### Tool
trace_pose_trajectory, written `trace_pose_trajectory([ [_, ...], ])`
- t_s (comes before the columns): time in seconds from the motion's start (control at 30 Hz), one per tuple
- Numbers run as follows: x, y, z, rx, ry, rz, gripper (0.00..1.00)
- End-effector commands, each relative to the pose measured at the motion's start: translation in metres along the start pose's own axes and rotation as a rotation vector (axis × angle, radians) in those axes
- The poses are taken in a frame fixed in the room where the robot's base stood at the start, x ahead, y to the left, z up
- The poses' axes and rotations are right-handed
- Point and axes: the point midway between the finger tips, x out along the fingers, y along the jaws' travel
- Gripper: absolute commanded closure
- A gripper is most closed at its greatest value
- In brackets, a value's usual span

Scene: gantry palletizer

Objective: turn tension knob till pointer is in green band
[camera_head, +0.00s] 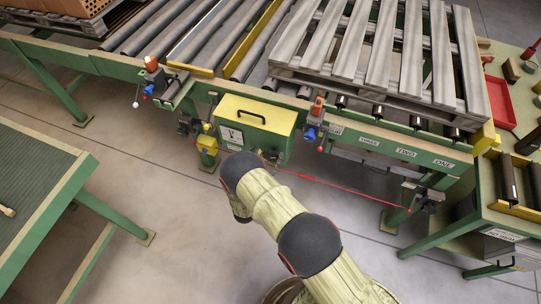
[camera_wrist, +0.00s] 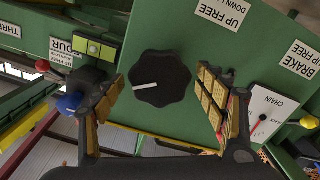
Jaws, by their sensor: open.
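The black scalloped tension knob (camera_wrist: 160,78) sits on a green panel in the wrist view, its white mark pointing left and slightly down. My gripper (camera_wrist: 162,88) is open, with its brass-padded fingers on either side of the knob and visible gaps to it. A white gauge (camera_wrist: 268,112) marked CHAIN, with a red pointer, is at the right, partly behind the right finger. I cannot make out a green band on it. In the head view my arm reaches to the green box with a yellow top (camera_head: 255,112); my gripper and the knob are mostly hidden there.
A blue-and-red lever (camera_wrist: 68,92) is close outside the left finger. A red cord (camera_head: 340,186) runs along the conveyor front. A wooden pallet (camera_head: 380,55) lies on the rollers. A green table (camera_head: 45,175) stands at the left, with open floor between.

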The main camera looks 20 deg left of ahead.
Motion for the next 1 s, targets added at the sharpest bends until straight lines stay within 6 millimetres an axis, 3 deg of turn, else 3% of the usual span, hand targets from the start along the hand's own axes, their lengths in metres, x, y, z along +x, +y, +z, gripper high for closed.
trace_pose_trajectory([
  [0.4,0.011,-0.0002,0.0001,-0.001,0.0,-0.001,0.28],
  [1.0,0.0107,-0.0002,0.0,0.0,0.0,-0.002,0.62],
])
